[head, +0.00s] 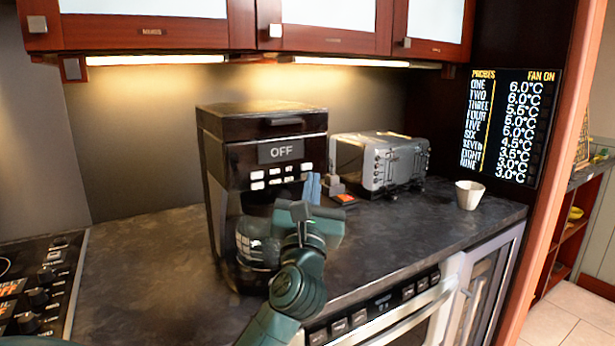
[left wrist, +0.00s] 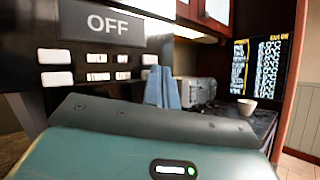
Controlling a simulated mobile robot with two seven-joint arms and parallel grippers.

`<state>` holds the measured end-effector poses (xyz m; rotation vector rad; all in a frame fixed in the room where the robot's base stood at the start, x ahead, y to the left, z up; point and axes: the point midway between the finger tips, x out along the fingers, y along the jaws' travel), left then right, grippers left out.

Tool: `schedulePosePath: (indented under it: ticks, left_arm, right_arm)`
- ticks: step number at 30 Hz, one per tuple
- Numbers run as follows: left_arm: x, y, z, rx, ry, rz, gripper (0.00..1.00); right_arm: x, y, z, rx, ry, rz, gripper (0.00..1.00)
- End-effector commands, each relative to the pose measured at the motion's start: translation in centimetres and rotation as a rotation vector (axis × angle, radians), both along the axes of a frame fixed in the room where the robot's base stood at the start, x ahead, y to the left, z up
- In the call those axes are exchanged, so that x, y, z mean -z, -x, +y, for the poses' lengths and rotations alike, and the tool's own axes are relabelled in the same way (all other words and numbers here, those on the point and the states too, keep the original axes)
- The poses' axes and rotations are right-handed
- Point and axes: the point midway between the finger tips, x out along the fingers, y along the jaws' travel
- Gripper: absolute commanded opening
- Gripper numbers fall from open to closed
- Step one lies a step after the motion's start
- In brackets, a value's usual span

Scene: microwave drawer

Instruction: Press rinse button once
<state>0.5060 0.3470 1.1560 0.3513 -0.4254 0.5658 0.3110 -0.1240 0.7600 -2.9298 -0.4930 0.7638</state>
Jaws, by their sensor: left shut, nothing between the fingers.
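The black coffee machine (head: 222,170) stands on the counter, with a display (head: 281,150) reading OFF. Below the display are two rows of white buttons (head: 274,184), which also show large in the left wrist view (left wrist: 56,78). Their small labels are too blurred to tell which one is rinse. My left gripper (head: 312,186) is shut and empty, its blue fingers pointing up in front of the machine's right side. In the left wrist view the fingers (left wrist: 162,88) appear just right of the buttons; contact cannot be told. My right gripper is not in view.
A glass pot (head: 257,250) sits in the machine's lower part, partly behind my left arm. A metal toaster (head: 381,162) and a white cup (head: 469,195) stand to the right. Cabinets (head: 160,32) hang above. A stove (head: 40,285) is at left.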

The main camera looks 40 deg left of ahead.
Motion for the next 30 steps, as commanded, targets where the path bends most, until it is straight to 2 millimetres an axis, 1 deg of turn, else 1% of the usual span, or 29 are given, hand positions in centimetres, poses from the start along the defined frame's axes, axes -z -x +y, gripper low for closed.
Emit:
schedulePosePath:
  ticks: [7, 16, 26, 30]
  left_arm:
    - [0.0, 0.0, 0.0, 0.000, 0.001, 0.001, 0.00]
    - [0.1, 0.5, -1.2, 0.000, 0.001, 0.002, 0.00]
    - [0.1, 0.6, -1.3, -0.001, 0.000, 0.001, 0.00]
    - [0.0, 0.9, -2.2, 0.001, 0.002, 0.001, 0.00]
  right_arm:
    - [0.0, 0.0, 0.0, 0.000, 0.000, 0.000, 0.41]
    - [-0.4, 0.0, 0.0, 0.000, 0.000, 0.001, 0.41]
    - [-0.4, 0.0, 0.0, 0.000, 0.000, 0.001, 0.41]
    - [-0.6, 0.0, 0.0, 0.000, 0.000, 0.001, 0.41]
